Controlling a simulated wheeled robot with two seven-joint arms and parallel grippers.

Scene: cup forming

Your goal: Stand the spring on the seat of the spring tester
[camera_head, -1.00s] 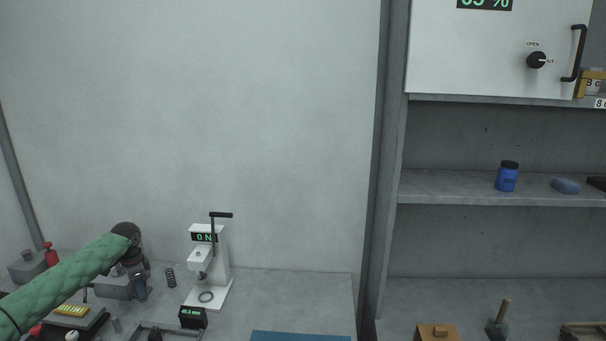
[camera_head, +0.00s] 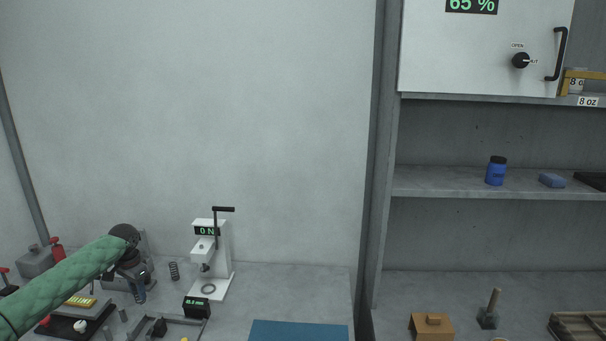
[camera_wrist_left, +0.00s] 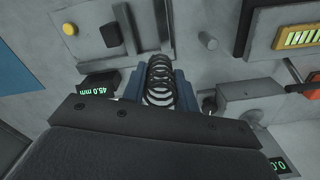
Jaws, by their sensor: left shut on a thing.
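A dark coil spring (camera_wrist_left: 159,82) sits between the blue fingers of my left gripper (camera_wrist_left: 158,88) in the left wrist view. The same gripper (camera_head: 138,292) points down over the bench at the left in the head view, where the spring in its fingers is not clear. Another dark coil spring (camera_head: 174,271) shows upright on the bench, apart from the gripper and left of the tester. The white spring tester (camera_head: 224,262) reads 0 N and has a black lever on top. Its ring-shaped seat (camera_head: 208,289) looks empty. My right gripper is out of view.
A black readout (camera_head: 196,306) stands in front of the tester and shows 45.0 mm in the wrist view (camera_wrist_left: 98,85). A grey frame (camera_head: 180,322) lies near it. A blue mat (camera_head: 298,332) is at front centre. The bench right of the tester is clear.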

